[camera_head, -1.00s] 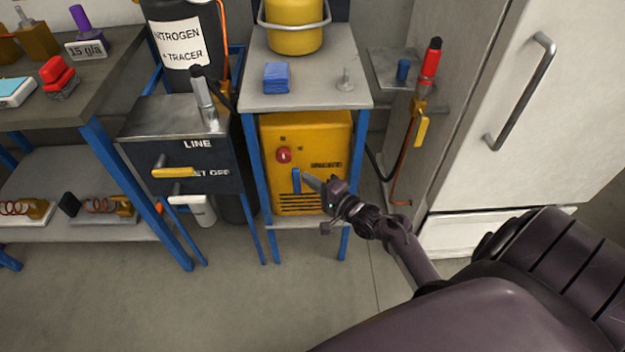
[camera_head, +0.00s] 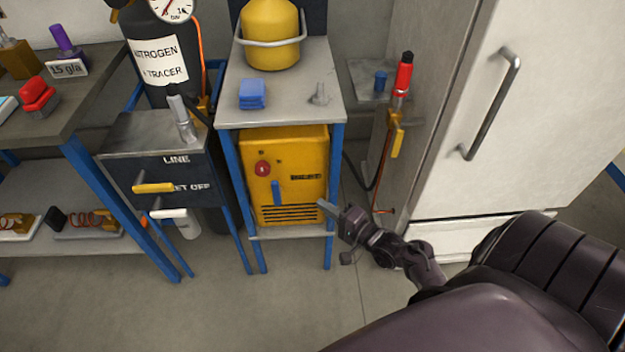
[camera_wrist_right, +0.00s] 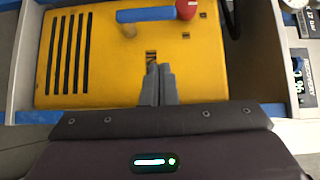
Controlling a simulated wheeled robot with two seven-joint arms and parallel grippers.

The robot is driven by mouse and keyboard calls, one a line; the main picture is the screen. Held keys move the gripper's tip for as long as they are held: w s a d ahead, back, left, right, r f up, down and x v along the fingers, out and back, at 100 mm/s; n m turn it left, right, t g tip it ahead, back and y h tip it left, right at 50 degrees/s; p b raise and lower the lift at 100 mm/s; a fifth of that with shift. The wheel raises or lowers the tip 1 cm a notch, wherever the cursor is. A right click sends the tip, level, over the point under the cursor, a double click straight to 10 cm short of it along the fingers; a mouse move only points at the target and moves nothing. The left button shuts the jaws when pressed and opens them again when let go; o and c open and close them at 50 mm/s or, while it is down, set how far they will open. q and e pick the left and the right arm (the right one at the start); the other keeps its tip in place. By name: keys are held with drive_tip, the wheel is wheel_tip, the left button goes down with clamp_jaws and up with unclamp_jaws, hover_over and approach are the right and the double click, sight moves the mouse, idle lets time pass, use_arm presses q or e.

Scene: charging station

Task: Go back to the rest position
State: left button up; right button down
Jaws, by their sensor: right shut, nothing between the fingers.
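My right gripper (camera_head: 328,208) is shut and empty, in front of the lower right part of the yellow machine (camera_head: 290,165) under the small grey table. In the right wrist view its two fingers (camera_wrist_right: 157,85) are together, over the lower edge of the yellow face in that picture. The machine carries a red knob (camera_head: 263,168) and a blue lever (camera_head: 277,191). They also show in the right wrist view as the red knob (camera_wrist_right: 186,9) and the blue lever (camera_wrist_right: 145,15). The fingers are apart from both. My left gripper is not in view.
The small table (camera_head: 285,108) holds a yellow container (camera_head: 270,35) and blue cloths (camera_head: 252,94). A nitrogen cylinder (camera_head: 160,60) and a dark panel box (camera_head: 170,175) stand to its left. A white cabinet (camera_head: 470,150) stands at right. The floor in front is clear.

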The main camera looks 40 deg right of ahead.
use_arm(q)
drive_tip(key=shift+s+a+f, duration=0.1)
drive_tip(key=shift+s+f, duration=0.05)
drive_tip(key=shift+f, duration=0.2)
use_arm(e)
drive_tip(key=shift+v, duration=1.25)
